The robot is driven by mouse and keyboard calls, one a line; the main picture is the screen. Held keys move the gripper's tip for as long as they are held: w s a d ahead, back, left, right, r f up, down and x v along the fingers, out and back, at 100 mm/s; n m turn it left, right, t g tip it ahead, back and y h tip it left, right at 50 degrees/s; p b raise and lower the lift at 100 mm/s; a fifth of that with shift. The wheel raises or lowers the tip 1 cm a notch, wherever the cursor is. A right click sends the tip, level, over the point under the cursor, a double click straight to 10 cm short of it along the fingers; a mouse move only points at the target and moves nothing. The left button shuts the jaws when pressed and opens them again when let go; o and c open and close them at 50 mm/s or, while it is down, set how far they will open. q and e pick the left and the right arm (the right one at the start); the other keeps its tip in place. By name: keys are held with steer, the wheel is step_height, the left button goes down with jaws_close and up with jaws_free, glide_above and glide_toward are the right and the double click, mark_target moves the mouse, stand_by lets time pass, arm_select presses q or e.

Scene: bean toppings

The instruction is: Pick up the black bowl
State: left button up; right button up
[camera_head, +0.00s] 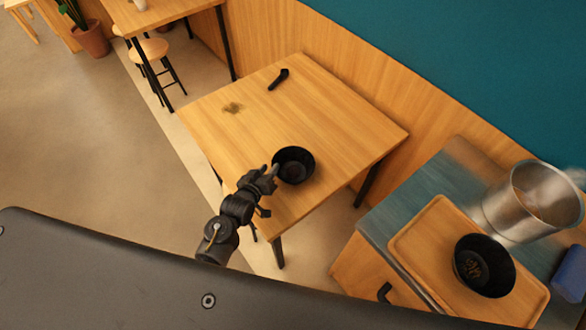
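A black bowl (300,155) stands upright on the wooden table (235,145), near its front edge. My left gripper (272,171) is at the bowl's left rim. Its fingertips overlap the rim in the picture, and I cannot tell whether they are closed on it. A second black bowl (498,283), with some brown food in it, stands on a wooden tray (411,243) at the lower right. My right gripper is not in view.
A metal pot (505,213) stands behind the tray on the metal-topped counter (437,180). A blue object (570,278) lies at the right edge. The table's middle is clear.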

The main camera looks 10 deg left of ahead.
mark_target(272, 164)
arm_select(q)
steer(key=shift+w, duration=0.4)
steer(key=x, duration=0.2)
steer(key=p+x, duration=0.1)
steer(key=x, duration=0.1)
steer(key=shift+w+f, duration=0.1)
steer(key=shift+f, duration=0.2)
jaws_close()
